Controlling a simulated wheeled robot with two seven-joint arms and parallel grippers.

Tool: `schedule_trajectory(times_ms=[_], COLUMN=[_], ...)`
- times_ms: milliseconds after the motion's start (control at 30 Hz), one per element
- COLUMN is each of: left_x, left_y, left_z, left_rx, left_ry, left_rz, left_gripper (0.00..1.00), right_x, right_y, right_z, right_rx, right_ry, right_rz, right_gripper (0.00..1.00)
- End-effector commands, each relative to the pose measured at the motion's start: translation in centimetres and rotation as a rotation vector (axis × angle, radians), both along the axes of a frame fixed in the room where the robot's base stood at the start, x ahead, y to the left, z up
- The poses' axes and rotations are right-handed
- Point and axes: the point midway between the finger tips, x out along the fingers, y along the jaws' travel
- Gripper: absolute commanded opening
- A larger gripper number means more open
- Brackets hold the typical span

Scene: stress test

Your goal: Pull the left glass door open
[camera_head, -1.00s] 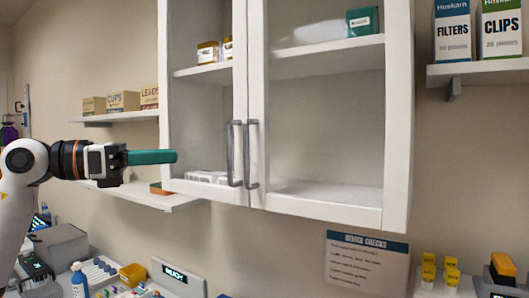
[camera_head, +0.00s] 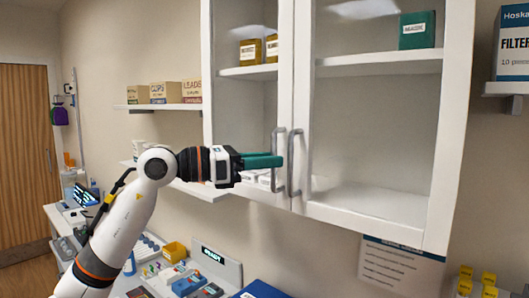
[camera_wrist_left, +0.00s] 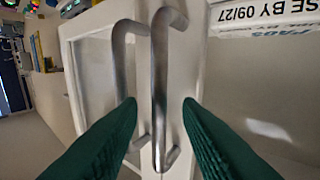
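The left glass door (camera_head: 285,90) of the white wall cabinet looks closed. Its grey bar handle (camera_head: 274,142) stands upright beside the right door's handle (camera_head: 297,150). My left gripper (camera_head: 278,161), with teal fingers, is at the left door's handle and overlaps it in the head view. In the left wrist view, which is upside down, the gripper (camera_wrist_left: 160,108) is open, with the left handle (camera_wrist_left: 158,70) between its fingers. The fingers look apart from that bar. The right handle (camera_wrist_left: 117,70) shows beside it, near the left-hand finger. My right gripper is not in view.
The right glass door (camera_head: 375,130) looks closed. Small boxes (camera_head: 165,93) stand on a wall shelf left of the cabinet. A counter with a yellow bin (camera_head: 174,250) and devices lies below. A paper sign (camera_head: 400,262) hangs under the cabinet.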

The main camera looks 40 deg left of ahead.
Motion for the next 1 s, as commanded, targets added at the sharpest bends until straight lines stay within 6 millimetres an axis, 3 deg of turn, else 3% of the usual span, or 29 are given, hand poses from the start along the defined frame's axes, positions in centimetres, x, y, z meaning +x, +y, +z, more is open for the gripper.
schedule_trajectory(times_ms=[233, 433, 767, 1000], left_x=[0.0, 0.0, -0.1, -1.7], left_y=[0.0, 0.0, 0.0, 0.7], left_z=[0.0, 0.0, -0.1, -0.3], left_rx=[0.0, 0.0, -0.001, -0.002], left_ry=[0.0, 0.0, 0.001, 0.001], left_rz=[0.0, 0.0, -0.005, -0.071], left_gripper=[0.32, 0.0, 0.0, 0.0], right_x=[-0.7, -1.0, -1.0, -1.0], right_y=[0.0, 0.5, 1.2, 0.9], right_z=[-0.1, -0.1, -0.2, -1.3], right_rx=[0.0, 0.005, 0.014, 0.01], right_ry=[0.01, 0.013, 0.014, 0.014], right_rz=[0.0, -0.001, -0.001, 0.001], right_gripper=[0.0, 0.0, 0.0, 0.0])
